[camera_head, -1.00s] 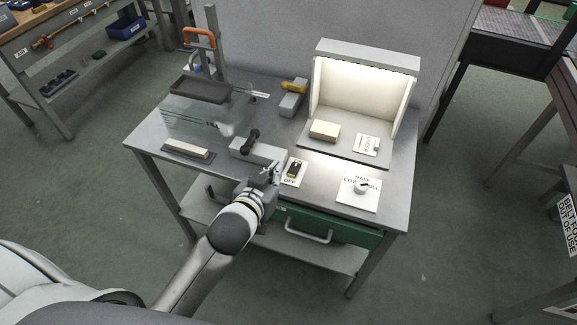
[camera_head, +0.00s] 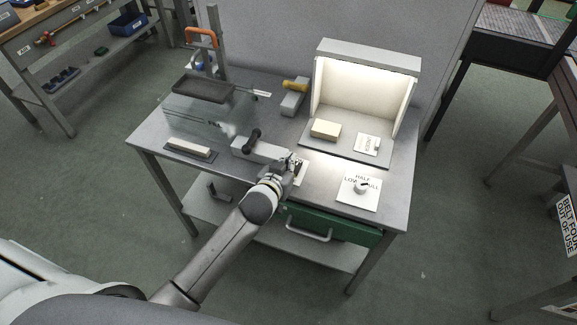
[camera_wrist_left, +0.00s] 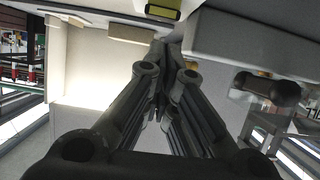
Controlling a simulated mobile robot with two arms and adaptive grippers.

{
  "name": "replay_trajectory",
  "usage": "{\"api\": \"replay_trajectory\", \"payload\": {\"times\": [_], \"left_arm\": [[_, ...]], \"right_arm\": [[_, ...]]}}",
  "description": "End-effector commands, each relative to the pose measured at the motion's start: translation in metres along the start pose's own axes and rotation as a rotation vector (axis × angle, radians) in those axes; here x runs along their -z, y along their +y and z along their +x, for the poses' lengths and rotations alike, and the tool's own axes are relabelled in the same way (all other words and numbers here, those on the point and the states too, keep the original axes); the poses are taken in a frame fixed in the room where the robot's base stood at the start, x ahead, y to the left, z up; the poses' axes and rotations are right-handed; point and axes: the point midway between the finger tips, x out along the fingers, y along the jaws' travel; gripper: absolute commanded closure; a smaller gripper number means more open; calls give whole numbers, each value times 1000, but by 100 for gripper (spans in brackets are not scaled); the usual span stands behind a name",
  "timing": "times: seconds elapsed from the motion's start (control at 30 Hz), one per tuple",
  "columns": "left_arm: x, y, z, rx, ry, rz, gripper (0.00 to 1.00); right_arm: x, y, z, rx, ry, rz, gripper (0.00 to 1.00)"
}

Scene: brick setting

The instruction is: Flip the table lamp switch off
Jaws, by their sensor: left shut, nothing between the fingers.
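The switch plate (camera_head: 303,172) lies on the grey bench, mostly hidden behind my left gripper (camera_head: 295,163). In the left wrist view a yellow-edged dark switch (camera_wrist_left: 168,7) shows at the top edge, just beyond the fingertips (camera_wrist_left: 160,48). My left gripper is shut and empty, close to this switch; I cannot tell whether it touches it. The switch's position is hidden. The white lamp booth (camera_head: 362,88) at the back right is lit inside. My right gripper is not in view.
A knob plate marked LOW, HALF, FULL (camera_head: 358,192) lies to the right. A grey block with a black handle (camera_head: 258,148) stands just left of the gripper, and a clear screen (camera_head: 205,120) beyond it. A green drawer (camera_head: 335,228) is below the bench top.

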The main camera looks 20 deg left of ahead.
Motion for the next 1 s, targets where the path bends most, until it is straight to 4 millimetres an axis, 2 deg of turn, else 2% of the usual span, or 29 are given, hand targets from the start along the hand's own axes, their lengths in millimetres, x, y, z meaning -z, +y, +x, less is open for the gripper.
{"api": "replay_trajectory", "payload": {"times": [0.2, 0.57, 0.67, 0.97, 1.0], "left_arm": [[-14, 0, 4, 0, 4, -1, 100], [-16, 0, 4, 0, 5, -1, 100], [-19, 1, 5, -1, 16, -3, 100], [-35, 1, 7, -2, 119, -4, 100], [-28, 1, 4, -2, 122, -2, 100]], "right_arm": [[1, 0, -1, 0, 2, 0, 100], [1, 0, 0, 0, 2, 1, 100], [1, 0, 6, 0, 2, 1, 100], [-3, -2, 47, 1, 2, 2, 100], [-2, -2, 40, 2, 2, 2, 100]]}}
